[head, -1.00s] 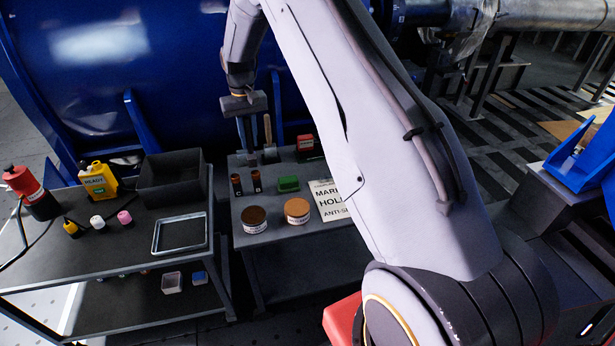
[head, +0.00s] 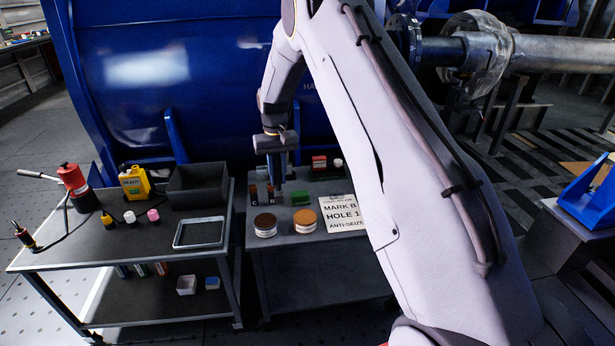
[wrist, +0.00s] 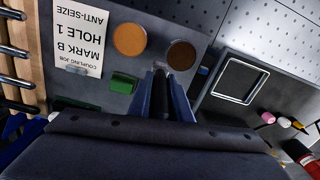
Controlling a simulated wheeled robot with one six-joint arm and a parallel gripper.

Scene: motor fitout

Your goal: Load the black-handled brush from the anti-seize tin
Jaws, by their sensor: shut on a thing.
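My gripper (head: 276,183) points down over the back left of the right-hand cart. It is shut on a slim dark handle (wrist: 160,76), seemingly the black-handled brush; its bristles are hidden. The wrist view shows the brown lid (wrist: 181,55) just beyond the fingertips, slightly right, and the orange lid (wrist: 129,39) farther left. The tins' labels are too small to read. A card (head: 343,213) reads "MARK B HOLE 1 ANTI-SEIZE".
A green block (head: 301,198) and small dark bottles (head: 253,196) stand close to the gripper. A red box (head: 319,162) is behind. The left cart holds an open black bin (head: 197,184), a yellow jug (head: 135,183) and an empty frame tray (head: 200,232). The blue casing rises behind.

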